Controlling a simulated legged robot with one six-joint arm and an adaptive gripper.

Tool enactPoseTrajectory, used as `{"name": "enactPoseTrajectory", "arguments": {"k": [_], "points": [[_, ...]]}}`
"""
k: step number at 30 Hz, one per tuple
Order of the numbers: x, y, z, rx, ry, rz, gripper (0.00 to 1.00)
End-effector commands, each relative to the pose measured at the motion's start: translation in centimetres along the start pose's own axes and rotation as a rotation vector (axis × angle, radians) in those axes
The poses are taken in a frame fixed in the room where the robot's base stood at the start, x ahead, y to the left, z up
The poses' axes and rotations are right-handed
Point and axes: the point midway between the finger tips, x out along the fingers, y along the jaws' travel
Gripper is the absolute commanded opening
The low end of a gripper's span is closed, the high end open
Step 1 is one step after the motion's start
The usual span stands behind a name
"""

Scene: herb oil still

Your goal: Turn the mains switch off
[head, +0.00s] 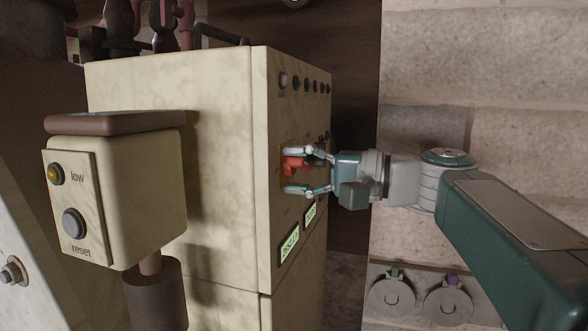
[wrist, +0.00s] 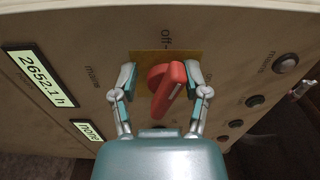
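The mains switch (wrist: 168,88) is a red rotary handle on a yellow-brown plate (wrist: 142,60) on the cream cabinet's panel. In the wrist view its handle tilts a little from upright, with an "off" label above the plate. In the head view the red switch (head: 294,165) shows between the fingers. My gripper (wrist: 160,84) is open, one finger on each side of the handle. The right finger is close to the handle; I cannot tell whether it touches. A clear gap shows on the left. My gripper also shows in the head view (head: 300,171), at the panel.
The cream cabinet (head: 170,85) carries a row of small buttons (head: 308,85) and lit displays (head: 289,245) near the switch. A cream box (head: 160,190) with "low" and "reset" buttons stands in front at left. A stone wall (head: 480,60) is at right.

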Motion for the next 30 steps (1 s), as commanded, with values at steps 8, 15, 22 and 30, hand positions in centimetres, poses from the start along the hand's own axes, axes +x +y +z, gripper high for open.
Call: {"name": "enactPoseTrajectory", "arguments": {"k": [8,15,22,30], "points": [[-0.1,-0.1,0.2,-0.001,-0.002,-0.001,0.54],[-0.3,-0.2,0.3,-0.003,-0.003,-0.002,0.54],[-3.6,-0.2,0.1,-0.004,0.003,-0.002,0.54],[-8.4,-0.1,0.0,-0.002,0.003,0.0,0.54]]}}
